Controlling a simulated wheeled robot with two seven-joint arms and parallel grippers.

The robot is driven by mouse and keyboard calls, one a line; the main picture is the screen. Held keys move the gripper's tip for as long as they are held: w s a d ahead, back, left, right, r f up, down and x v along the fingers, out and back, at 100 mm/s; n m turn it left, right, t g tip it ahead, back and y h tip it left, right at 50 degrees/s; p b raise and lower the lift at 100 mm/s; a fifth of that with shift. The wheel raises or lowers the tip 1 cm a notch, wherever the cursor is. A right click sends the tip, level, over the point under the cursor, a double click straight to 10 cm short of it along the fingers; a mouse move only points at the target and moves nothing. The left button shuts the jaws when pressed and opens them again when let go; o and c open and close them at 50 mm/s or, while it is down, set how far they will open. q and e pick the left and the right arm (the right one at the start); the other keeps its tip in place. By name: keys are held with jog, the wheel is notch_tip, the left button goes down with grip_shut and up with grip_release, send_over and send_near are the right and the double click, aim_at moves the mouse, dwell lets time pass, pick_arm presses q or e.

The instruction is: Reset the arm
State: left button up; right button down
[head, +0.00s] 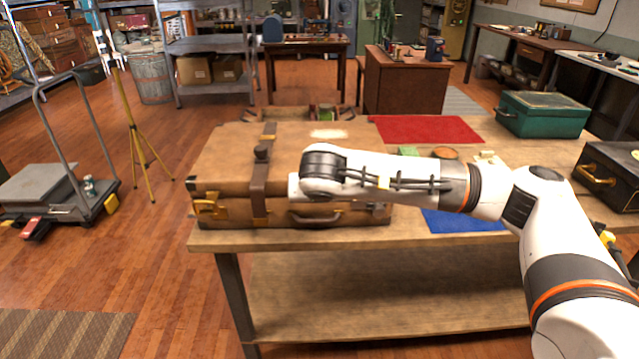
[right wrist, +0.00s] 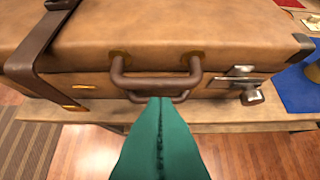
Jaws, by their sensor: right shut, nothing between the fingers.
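A large brown leather suitcase (head: 225,155) with dark straps lies on the left end of the wooden table (head: 350,290), its lid down. My right arm reaches across the table from the right to the suitcase's front. In the head view the arm hides its fingers. In the right wrist view my right gripper (right wrist: 160,101) has its teal fingers together and empty. The tips are at the suitcase's handle (right wrist: 155,80), overlapping its lower bar; I cannot tell whether they touch. A metal latch (right wrist: 248,92) sits right of the handle. My left gripper is not in view.
A red mat (head: 425,129), a blue mat (head: 460,221), a green case (head: 541,114) and a black case (head: 612,172) are on the table. A flatbed cart (head: 45,185) and a yellow tripod (head: 135,130) stand on the floor to the left, with open floor between.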

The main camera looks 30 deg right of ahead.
jog(key=s+a+f+m+g+y+p, duration=0.2)
jog(key=a+f+m+g+y+p, duration=0.1)
jog(key=a+f+m+y, duration=1.75)
jog(key=s+d+f+m+t+h, duration=0.1)
jog(key=d+f+m+t+h, duration=0.25)
jog(key=f+m, duration=0.55)
jog(key=s+d+f+m+t+h, duration=0.1)
jog(key=d+f+m+t+h, duration=0.3)
jog(key=m, duration=0.9)
jog(key=s+d+f+m+g+h+p, duration=0.1)
jog(key=s+d+f+m+h, duration=0.2)
jog(key=s+f+m, duration=0.3)
jog(key=s+d+f+m+g+h+p, duration=0.1)
jog(key=s+d+f+m+g+h, duration=0.15)
jog(key=s+f+m, duration=0.4)
jog(key=s+d+f+m+g+h, duration=0.1)
jog(key=s+f+m+g, duration=0.1)
jog(key=s, duration=0.9)
jog(key=s+d+f+m+g+h, duration=0.1)
jog(key=s+f+m+g, duration=0.2)
jog(key=s+f, duration=0.4)
jog(key=s+f+m+g+h, duration=0.2)
jog(key=s+f+m, duration=0.2)
jog(key=s, duration=1.1)
jog(key=shift+d+f+g, duration=0.3)
jog(key=shift+d+f, duration=0.1)
jog(key=shift+f, duration=0.25)
